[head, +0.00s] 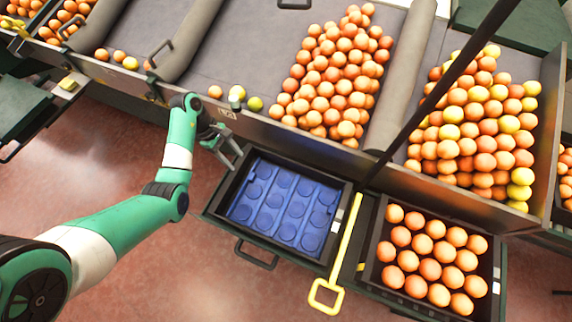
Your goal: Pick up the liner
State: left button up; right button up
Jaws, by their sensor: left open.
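A blue liner (283,207) with round cups lies flat inside a dark crate (226,189) at the centre of the head view. Its cups hold no oranges. My left gripper (234,158) is open and empty at the crate's upper left corner, apart from the liner. My left arm reaches in from the left. My right gripper is not in view.
A second crate (371,262) full of oranges stands at the right, beyond a yellow handle (341,258). A sorting bench (240,50) with heaped oranges lies behind. A dark diagonal bar (440,97) crosses the right side. Reddish floor (130,190) is open at left.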

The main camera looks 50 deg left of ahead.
pick_arm(q)
jog(key=b, duration=0.2)
send_over(250, 175)
jog(key=s+a, duration=0.1)
jog(key=a, duration=0.1)
notch_tip(250, 175, down, 5)
jog(key=shift+f, duration=0.1)
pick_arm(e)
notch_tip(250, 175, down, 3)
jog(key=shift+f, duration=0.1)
pick_arm(q)
jog(key=b+x, duration=0.3)
jog(key=x, duration=0.2)
jog(key=shift+d, duration=0.15)
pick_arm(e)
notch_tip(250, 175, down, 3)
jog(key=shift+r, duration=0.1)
pick_arm(q)
jog(key=shift+c, duration=0.2)
grip_shut()
